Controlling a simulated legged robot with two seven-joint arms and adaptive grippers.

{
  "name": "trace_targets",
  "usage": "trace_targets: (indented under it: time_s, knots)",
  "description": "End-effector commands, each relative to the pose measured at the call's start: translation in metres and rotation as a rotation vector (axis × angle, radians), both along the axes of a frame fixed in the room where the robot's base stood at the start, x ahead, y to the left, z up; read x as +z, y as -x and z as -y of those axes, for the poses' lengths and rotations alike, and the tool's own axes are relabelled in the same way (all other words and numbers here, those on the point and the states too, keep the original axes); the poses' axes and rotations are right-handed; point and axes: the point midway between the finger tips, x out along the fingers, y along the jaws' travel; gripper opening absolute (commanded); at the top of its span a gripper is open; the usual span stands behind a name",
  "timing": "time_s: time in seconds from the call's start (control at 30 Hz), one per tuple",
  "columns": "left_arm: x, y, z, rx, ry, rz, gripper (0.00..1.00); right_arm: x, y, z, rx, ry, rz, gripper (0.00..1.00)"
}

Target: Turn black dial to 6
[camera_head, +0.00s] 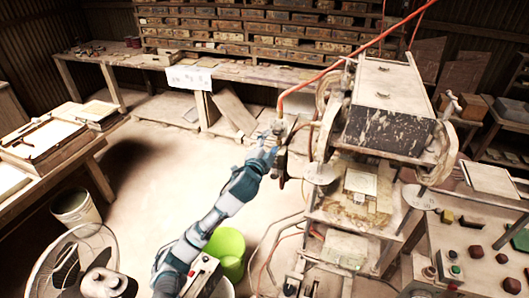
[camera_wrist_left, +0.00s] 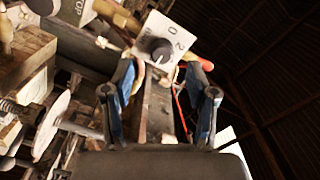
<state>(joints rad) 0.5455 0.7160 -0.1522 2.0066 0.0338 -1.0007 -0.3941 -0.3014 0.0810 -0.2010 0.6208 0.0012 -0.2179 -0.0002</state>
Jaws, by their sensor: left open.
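The black dial (camera_wrist_left: 158,48) sits on a white plate (camera_wrist_left: 171,33) in the left wrist view. The plate has a 0, a 2 and other marks too small to read; no 6 can be made out, and I cannot tell where the dial points. My left gripper (camera_wrist_left: 160,69) is open, its two blue fingers on either side below the dial, with nothing held. In the head view my left gripper (camera_head: 266,150) reaches up to the valve and pipe post (camera_head: 281,128) left of the press; the dial cannot be made out there. My right gripper is not in view.
The tile press (camera_head: 385,130) stands right of my left gripper, with a red hose (camera_head: 315,77) above it. A button panel (camera_head: 465,255) is at the right front. A green bucket (camera_head: 227,245) stands below my left arm. Open floor lies to the left.

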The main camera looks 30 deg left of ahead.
Motion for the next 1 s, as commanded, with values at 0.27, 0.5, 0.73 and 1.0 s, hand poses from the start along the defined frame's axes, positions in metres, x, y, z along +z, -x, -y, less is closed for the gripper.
trace_targets:
  time_s: [0.27, 0.5, 0.73, 1.0]
  knots:
    - [-0.002, 0.052, 0.012, -0.001, -0.002, -0.002, 0.58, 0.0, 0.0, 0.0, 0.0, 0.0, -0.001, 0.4]
    - [-0.002, 0.064, 0.015, 0.0, 0.001, -0.002, 0.58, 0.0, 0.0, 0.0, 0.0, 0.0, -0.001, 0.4]
    - [-0.002, 0.064, 0.015, 0.0, 0.001, -0.002, 0.58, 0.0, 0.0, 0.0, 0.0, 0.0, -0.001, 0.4]
    - [-0.006, 0.062, 0.014, 0.001, 0.005, -0.008, 0.58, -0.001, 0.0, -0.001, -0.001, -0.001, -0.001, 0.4]
